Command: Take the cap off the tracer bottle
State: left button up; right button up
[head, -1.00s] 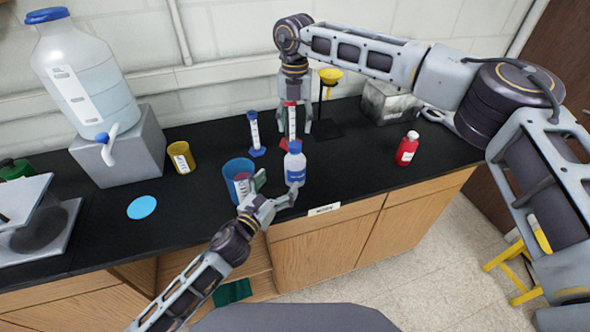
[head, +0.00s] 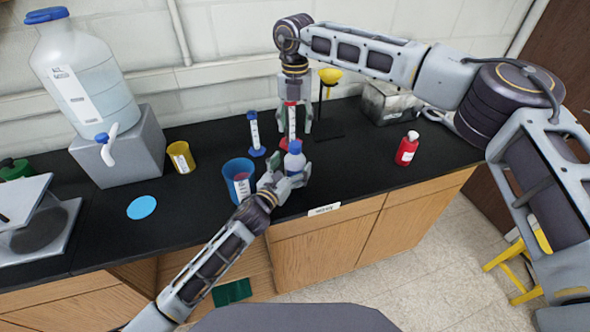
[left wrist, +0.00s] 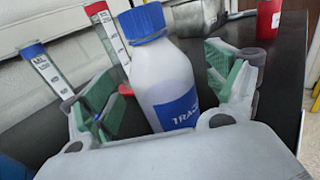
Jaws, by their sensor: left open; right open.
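The tracer bottle (left wrist: 165,80) is white with a blue cap (left wrist: 141,22) and a blue label reading "TRAC". It stands upright with the cap on; in the head view the bottle (head: 294,160) is near the counter's front edge. My left gripper (head: 287,176) is open, with its green-padded fingers on either side of the bottle; in the left wrist view gaps show between the fingers and the bottle. My right gripper (head: 294,112) is open, pointing down around the red-topped cylinder (head: 292,125) behind the bottle. Its fingertips are partly hidden.
A blue cup (head: 238,172) stands just left of the bottle. A blue-based cylinder (head: 255,135) stands behind. A red bottle (head: 407,149) is to the right, a yellow cup (head: 181,157) to the left. The counter between the tracer bottle and red bottle is clear.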

pick_arm(q)
jog(key=shift+x, duration=1.25)
